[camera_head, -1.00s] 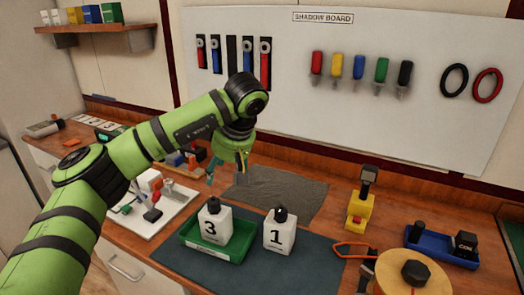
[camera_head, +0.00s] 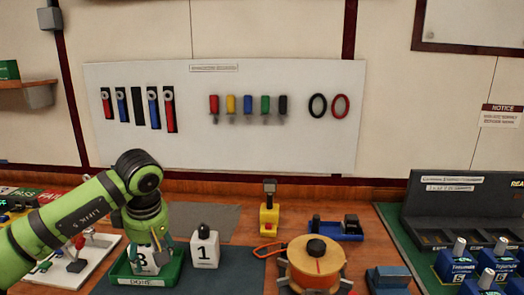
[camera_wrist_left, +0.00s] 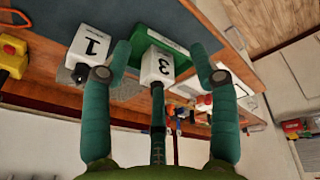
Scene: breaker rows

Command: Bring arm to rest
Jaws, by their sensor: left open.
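The gripper's fingers are spread and empty in the left wrist view (camera_wrist_left: 160,62). My right gripper is out of view.
A white tray of parts (camera_head: 95,262) is at left. The shadow board (camera_head: 230,140) hangs behind.

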